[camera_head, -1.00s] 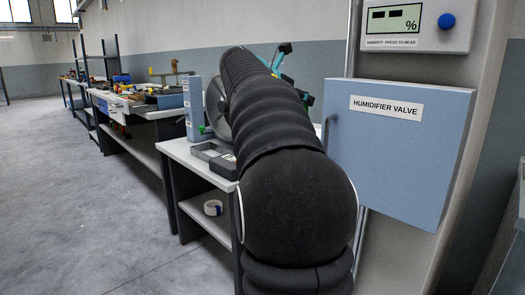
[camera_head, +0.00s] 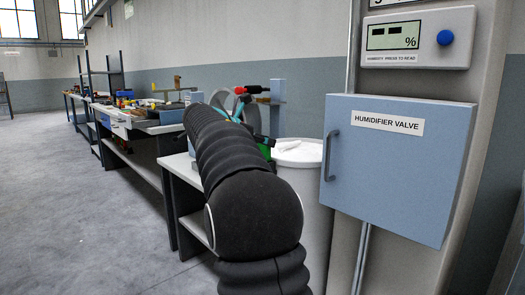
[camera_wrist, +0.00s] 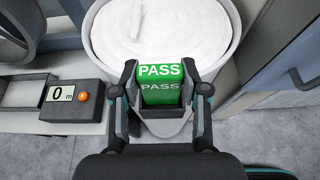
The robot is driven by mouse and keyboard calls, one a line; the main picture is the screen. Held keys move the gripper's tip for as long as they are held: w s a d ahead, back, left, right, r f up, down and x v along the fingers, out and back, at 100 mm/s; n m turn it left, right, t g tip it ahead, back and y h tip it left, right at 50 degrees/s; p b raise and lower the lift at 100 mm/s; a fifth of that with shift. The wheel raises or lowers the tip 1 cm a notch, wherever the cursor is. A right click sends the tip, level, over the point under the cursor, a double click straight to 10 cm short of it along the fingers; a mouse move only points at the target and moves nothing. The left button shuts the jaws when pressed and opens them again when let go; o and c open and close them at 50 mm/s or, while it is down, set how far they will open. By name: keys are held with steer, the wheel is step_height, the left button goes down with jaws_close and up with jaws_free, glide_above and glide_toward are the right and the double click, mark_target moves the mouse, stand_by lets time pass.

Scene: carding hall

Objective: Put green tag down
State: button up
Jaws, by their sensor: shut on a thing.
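A green tag (camera_wrist: 160,72) with white "PASS" lettering is between the fingers of my gripper (camera_wrist: 160,85) in the wrist view, and the fingers are shut on it. In the head view a bit of the green tag (camera_head: 265,151) shows beyond my arm, in front of the near rim of a white can. The tag overlaps the can's near rim in the wrist view; I cannot tell whether it touches it.
The can (camera_wrist: 205,20) holds white coiled fibre. A bench (camera_wrist: 70,128) with a meter box (camera_wrist: 72,106) reading 0 m stands left of it. The blue humidifier valve cabinet (camera_head: 395,165) is close on the right. Open floor (camera_head: 80,210) lies at left.

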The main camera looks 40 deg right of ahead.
steer(key=shift+f, duration=1.25)
steer(key=shift+f, duration=0.1)
steer(key=o, duration=1.1)
steer(key=shift+a+r, duration=0.15)
steer(key=shift+r, duration=0.05)
steer(key=v, duration=1.1)
steer(key=shift+a+r, duration=0.1)
steer(key=shift+a, duration=0.25)
